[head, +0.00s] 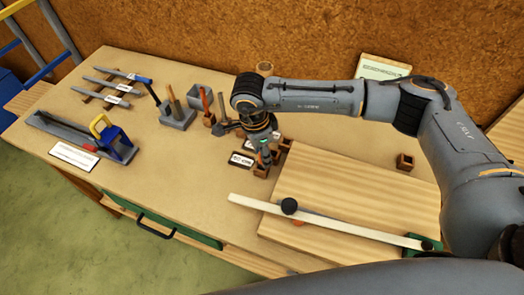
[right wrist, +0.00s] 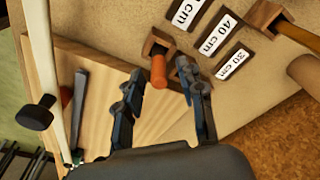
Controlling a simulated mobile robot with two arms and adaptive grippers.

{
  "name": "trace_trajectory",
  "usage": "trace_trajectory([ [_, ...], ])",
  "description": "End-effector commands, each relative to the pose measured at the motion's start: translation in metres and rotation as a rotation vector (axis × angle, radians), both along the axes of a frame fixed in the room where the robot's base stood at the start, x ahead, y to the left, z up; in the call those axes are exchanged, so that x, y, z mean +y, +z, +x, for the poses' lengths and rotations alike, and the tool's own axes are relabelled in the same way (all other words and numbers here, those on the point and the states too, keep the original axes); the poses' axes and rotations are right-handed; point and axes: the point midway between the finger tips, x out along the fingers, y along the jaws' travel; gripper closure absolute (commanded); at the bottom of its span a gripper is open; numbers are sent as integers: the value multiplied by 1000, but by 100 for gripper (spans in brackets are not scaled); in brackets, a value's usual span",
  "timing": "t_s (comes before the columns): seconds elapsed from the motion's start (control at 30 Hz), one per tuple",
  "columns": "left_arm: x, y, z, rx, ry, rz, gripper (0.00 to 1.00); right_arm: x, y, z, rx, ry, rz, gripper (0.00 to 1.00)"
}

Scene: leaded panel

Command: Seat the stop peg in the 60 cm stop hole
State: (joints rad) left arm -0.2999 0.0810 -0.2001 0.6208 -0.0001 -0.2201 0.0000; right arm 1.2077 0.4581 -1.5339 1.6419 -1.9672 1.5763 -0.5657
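An orange peg (right wrist: 158,72) stands up from a small wooden block (right wrist: 157,40) in the right wrist view. Whether this is the stop peg's hole block or a holder I cannot tell. My right gripper (right wrist: 160,78) is open, its two dark fingers on either side of the peg with gaps visible. In the head view the right gripper (head: 264,152) points down among the small blocks, and the arm hides part of them. Cards reading 40 cm (right wrist: 217,33) and 30 cm (right wrist: 233,63) lie beside the blocks; another card (right wrist: 187,11) is cut off. My left gripper is out of view.
A pale wooden board (head: 350,185) carries a white straightedge (head: 330,220) with a black knob (head: 289,205).

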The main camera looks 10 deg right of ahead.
Motion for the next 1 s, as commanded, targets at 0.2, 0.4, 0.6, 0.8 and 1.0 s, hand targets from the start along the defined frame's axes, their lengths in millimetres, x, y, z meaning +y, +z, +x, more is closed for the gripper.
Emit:
trace_trajectory([
  [0.2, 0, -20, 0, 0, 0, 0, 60, 6, 39, 1, -7, 2, 3, 61],
  [0.4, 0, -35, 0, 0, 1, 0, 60, 11, 82, 0, -7, 2, 2, 61],
  [0.6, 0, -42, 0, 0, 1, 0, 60, 14, 110, -1, -4, -1, 2, 61],
  [0.8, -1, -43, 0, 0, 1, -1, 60, 15, 119, -2, 0, 0, 0, 61],
  [1.0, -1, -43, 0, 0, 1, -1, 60, 15, 119, -2, 0, 0, 0, 61],
])
